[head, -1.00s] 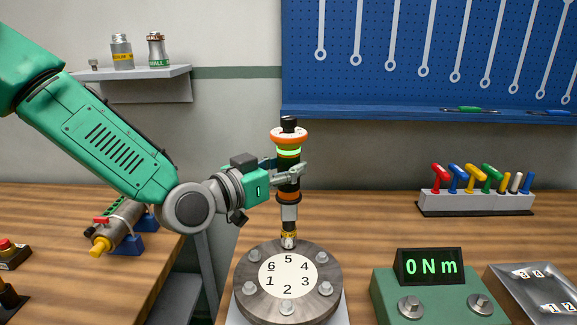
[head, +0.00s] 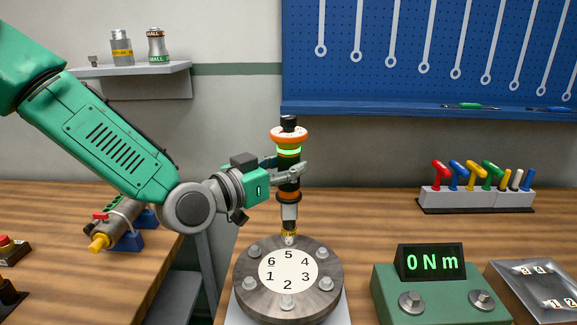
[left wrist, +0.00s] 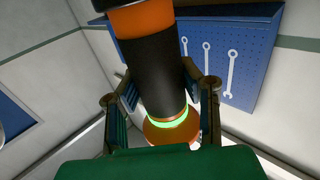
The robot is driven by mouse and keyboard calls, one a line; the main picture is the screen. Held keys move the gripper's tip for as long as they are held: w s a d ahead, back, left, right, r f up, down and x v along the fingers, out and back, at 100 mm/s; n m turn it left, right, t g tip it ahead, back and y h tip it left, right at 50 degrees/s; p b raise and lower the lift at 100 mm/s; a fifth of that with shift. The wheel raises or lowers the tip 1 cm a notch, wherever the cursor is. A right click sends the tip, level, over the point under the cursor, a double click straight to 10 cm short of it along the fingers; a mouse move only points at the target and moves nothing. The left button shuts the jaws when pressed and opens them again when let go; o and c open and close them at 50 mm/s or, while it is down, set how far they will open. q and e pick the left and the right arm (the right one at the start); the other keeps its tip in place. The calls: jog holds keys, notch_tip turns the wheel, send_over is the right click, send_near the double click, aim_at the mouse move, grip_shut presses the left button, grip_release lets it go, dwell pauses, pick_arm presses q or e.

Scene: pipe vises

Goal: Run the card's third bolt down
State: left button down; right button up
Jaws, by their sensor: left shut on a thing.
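My left gripper (head: 287,174) is shut around the dark middle of an upright power driver (head: 289,150) with orange bands and a lit green ring. The driver also fills the middle of the left wrist view (left wrist: 153,70). I cannot tell how far the socket is seated. The round steel flange (head: 241,276) has a white card (head: 288,270) numbered 1 to 6, with 6 underlined. A bolt head (head: 327,284) stands beside number 3. My right gripper is not in view.
A green torque stand (head: 390,290) reads 0 N m at the right, next to a tray (head: 500,280) with numbered tags. Coloured hex keys (head: 475,178) stand in a rack behind. A clamped pipe (head: 125,232) lies on the left bench.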

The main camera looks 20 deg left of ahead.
pick_arm(q)
jog(key=shift+s+f, duration=0.1)
jog(key=shift+f, duration=0.2)
dwell(0.9)
jog(key=shift+r, duration=0.2)
dwell(0.8)
